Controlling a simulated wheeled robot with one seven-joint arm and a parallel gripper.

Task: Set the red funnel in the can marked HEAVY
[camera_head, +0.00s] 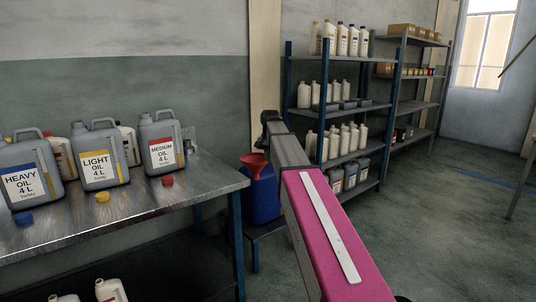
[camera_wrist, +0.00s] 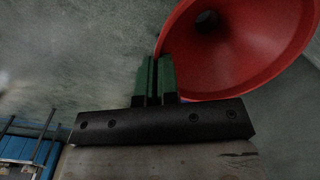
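The can marked HEAVY (camera_head: 30,165) is grey with a blue label and stands upright at the left end of the metal bench in the head view. The red funnel (camera_head: 254,164) shows beside my arm, over a blue container, at the right of the bench. In the wrist view the funnel (camera_wrist: 235,50) has its wide mouth toward the camera. My gripper (camera_wrist: 154,65) has its green fingers nearly together at the funnel's left edge and appears shut on its rim. In the head view the gripper is hidden behind my arm.
The cans marked LIGHT (camera_head: 97,160) and MEDIUM (camera_head: 162,145) stand right of HEAVY. Blue (camera_head: 23,219), yellow (camera_head: 102,197) and red (camera_head: 167,181) caps lie in front of the cans. The blue container (camera_head: 263,200) stands low beside the bench. Shelves with bottles (camera_head: 340,100) stand behind. Floor at right is clear.

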